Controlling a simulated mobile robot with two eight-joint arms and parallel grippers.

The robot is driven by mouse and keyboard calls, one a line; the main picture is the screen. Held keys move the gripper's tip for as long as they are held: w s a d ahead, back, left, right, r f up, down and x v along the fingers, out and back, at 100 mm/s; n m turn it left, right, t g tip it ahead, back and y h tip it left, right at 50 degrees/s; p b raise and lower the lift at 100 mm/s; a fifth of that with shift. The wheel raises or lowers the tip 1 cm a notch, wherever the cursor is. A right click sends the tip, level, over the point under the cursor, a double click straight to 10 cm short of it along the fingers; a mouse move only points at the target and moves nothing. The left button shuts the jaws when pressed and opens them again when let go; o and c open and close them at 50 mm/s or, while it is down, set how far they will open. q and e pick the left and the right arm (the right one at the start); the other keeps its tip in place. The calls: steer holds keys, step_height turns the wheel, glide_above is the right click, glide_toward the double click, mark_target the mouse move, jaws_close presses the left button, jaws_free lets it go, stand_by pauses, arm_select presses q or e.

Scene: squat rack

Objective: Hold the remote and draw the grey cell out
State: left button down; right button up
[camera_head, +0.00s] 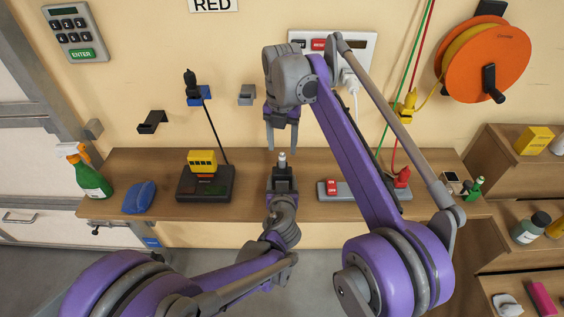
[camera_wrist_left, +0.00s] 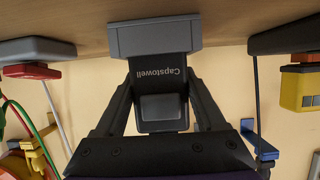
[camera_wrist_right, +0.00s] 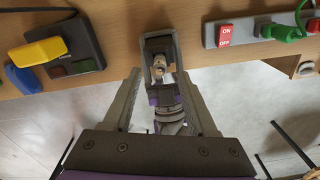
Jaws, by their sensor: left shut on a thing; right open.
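The remote (camera_head: 283,173) is a dark body at the middle of the shelf's front. In the left wrist view the remote (camera_wrist_left: 158,68) is black, lettered "Capstowell", with a wide grey end. My left gripper (camera_head: 283,188) is shut on it, one finger on each side. The grey cell (camera_head: 282,158) stands upright out of the remote's top; in the right wrist view the cell (camera_wrist_right: 158,67) shows inside the remote's frame. My right gripper (camera_head: 282,149) is open and empty, pointing down above the cell, fingers apart to either side. Whether the remote touches the shelf is unclear.
The wooden shelf (camera_head: 250,208) holds a dark stand with a yellow block (camera_head: 202,161), a blue cloth-like item (camera_head: 139,197) and a green spray bottle (camera_head: 89,178) on the left. A grey power strip (camera_head: 345,192) with a red switch lies right. Green and red cords hang behind it.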

mark_target(282, 154)
steer(key=shift+f, duration=2.7)
steer(key=shift+c, duration=0.3)
jaws_close()
